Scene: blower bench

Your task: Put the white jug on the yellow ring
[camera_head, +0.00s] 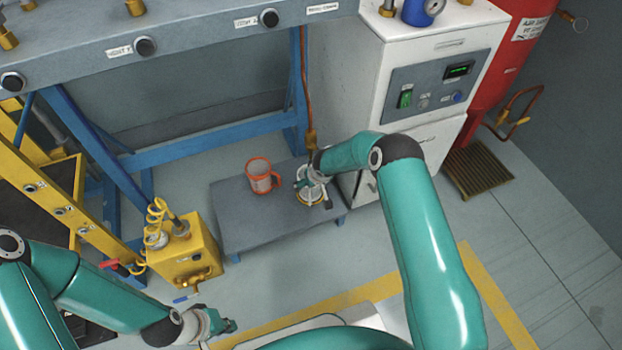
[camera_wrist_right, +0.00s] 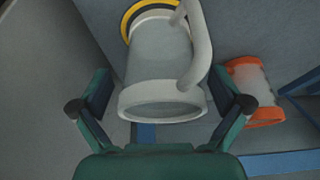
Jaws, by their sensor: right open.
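The white jug (camera_wrist_right: 158,62) stands between the two fingers of my right gripper (camera_wrist_right: 160,84), its mouth toward the wrist camera and its handle on the right. Gaps show on both sides, so the gripper is open around it. The yellow ring (camera_wrist_right: 126,22) shows as an arc around the jug's base, and the jug appears to stand on it. In the head view the jug (camera_head: 313,196) is partly hidden by my right gripper (camera_head: 311,181), on the low grey table (camera_head: 250,222). My left gripper (camera_head: 222,323) is low at the front left; its finger opening is unclear.
An orange-rimmed jug (camera_head: 262,176) stands left of the white jug on the same table and shows in the wrist view (camera_wrist_right: 252,92). A yellow box (camera_head: 185,252) with a coiled hose is left of the table. A white cabinet (camera_head: 365,110) stands behind right.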

